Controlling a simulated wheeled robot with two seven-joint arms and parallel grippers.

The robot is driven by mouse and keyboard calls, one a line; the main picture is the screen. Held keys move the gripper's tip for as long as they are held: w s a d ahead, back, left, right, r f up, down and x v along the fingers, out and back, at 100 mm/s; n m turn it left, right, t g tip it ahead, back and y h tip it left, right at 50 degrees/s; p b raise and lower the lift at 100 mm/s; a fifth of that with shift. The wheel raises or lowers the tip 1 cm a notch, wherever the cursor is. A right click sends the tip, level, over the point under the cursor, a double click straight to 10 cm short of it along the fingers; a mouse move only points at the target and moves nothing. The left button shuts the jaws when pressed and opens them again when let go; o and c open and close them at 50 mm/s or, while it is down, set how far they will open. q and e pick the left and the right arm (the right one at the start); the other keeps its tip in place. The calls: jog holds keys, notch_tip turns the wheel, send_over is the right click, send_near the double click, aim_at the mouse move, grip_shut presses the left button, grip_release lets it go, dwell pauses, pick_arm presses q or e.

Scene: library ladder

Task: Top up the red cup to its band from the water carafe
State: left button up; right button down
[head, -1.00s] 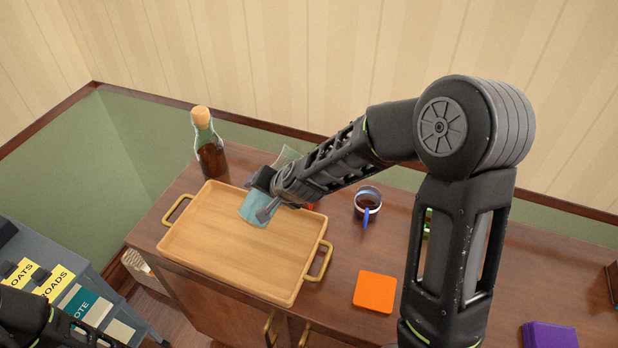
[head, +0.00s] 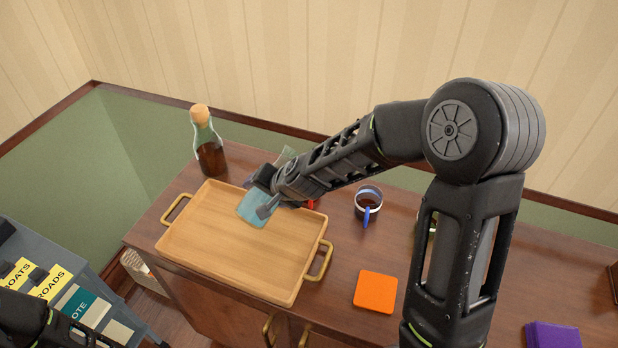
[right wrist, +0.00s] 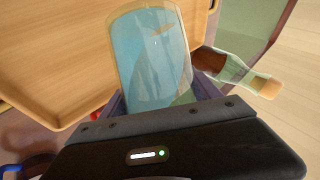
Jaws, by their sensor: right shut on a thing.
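My right gripper (head: 265,194) is shut on the glass water carafe (head: 253,208) above the back right part of the tray. The carafe is tilted, with blue water at its lower left end and clear glass showing behind the gripper. In the right wrist view the carafe (right wrist: 155,60) sits between the fingers, filled with blue. Only a red sliver of what looks like the red cup (head: 311,204) shows beside my right wrist. Its band and water level are hidden. My left arm shows at the bottom left, its gripper out of view.
The wooden tray (head: 215,255) has brass handles. A corked dark bottle (head: 209,150) stands behind it. A dark-filled mug (head: 368,203) with a blue handle, an orange square (head: 376,291) and a purple block (head: 551,335) lie to the right. The cabinet top between them is clear.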

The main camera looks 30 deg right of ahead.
jog(key=shift+a+f+y+b, duration=0.2)
jog(key=shift+f+b, duration=0.25)
jog(key=shift+b, duration=0.45)
jog(key=shift+a+f+y+b, duration=0.1)
jog(key=shift+f+y+b, duration=0.25)
jog(key=shift+b, duration=0.5)
jog(key=shift+s+a+m+g+y+b, duration=0.15)
jog(key=shift+a+m+g+y+b, duration=0.2)
jog(key=shift+m+y+b, duration=0.4)
dwell(1.6)
jog(key=shift+s+d+r+g+y+b, duration=0.1)
jog(key=shift+s+d+g+y+b, duration=0.15)
jog(key=shift+s+d+y+b, duration=0.75)
dwell(2.0)
jog(key=shift+w+a+h+b, duration=0.25)
jog(key=shift+w+h+b, duration=0.05)
jog(key=a+p, duration=0.1)
jog(key=p, duration=0.1)
jog(key=w+a+r+h+p, duration=0.1)
jog(key=p, duration=0.1)
jog(key=shift+w+n+h, duration=0.15)
jog(key=shift+n+h, duration=0.1)
jog(key=shift+h, duration=0.05)
jog(key=shift+w+d+f+h, duration=0.1)
jog(key=shift+d+f+h, duration=0.3)
jog(key=shift+h, duration=0.1)
jog(key=shift+f, duration=0.2)
jog(key=shift+d+t, duration=0.15)
jog(key=shift+t, duration=0.25)
